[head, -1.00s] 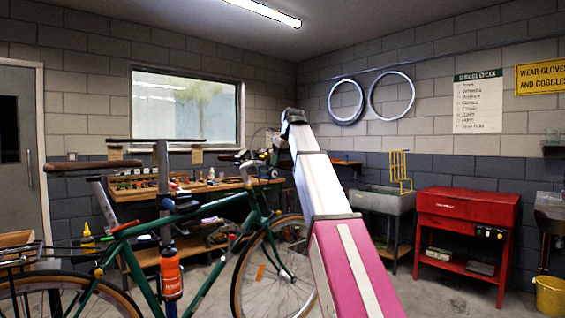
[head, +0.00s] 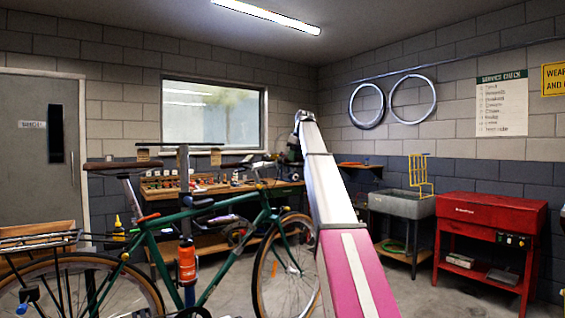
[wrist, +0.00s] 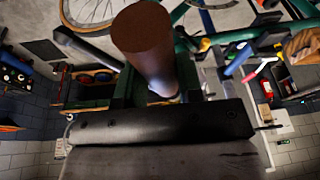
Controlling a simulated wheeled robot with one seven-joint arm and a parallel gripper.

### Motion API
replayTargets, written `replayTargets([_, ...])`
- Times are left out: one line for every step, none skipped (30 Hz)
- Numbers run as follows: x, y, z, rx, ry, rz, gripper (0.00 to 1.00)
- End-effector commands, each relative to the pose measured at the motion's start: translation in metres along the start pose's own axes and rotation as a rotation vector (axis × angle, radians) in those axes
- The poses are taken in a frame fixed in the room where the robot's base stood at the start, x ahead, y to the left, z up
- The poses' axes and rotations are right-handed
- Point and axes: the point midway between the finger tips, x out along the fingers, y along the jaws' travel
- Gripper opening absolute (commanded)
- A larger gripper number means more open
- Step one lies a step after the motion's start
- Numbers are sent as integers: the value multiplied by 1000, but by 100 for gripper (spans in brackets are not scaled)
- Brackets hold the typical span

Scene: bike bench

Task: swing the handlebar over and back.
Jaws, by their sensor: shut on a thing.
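The green bicycle (head: 222,208) stands across the left half of the head view, its front wheel (head: 257,270) near the middle. Its handlebar (head: 258,163) shows in part beside the end of my arm, which hides the rest. In the wrist view a brown handlebar grip (wrist: 142,30) points up toward the camera. My gripper (wrist: 150,95) is shut around the bar at this grip; the dark gripper body covers the lower part of the view. In the head view the fingers are too small and covered to make out.
A workbench (head: 215,188) with tools stands behind the bicycle under the window. A grey sink (head: 402,205) and a red cabinet (head: 490,218) stand along the right wall. The floor in front of them looks clear.

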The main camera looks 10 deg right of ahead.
Motion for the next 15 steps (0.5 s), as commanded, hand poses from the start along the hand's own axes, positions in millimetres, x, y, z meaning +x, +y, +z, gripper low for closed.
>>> replayTargets([-5,20,-9,-15,-8,-5,0])
replayTargets([-6,26,-10,-28,-15,-9,0])
replayTargets([-6,31,-13,-49,-24,-16,0])
replayTargets([-7,34,-14,-64,-31,-21,0])
replayTargets([-7,36,-16,-76,-37,-26,0])
replayTargets([-7,38,-17,-91,-43,-30,0])
replayTargets([-7,39,-18,-99,-46,-33,0])
replayTargets([-7,40,-18,-105,-49,-35,0])
replayTargets([-7,40,-18,-110,-51,-37,0])
replayTargets([-7,40,-18,-113,-52,-38,0])
replayTargets([-7,40,-18,-114,-53,-38,0])
replayTargets([-7,40,-17,-114,-53,-38,0])
replayTargets([-7,40,-17,-114,-53,-38,0])
replayTargets([-7,39,-17,-113,-53,-38,0])
replayTargets([-7,39,-17,-113,-53,-38,0])
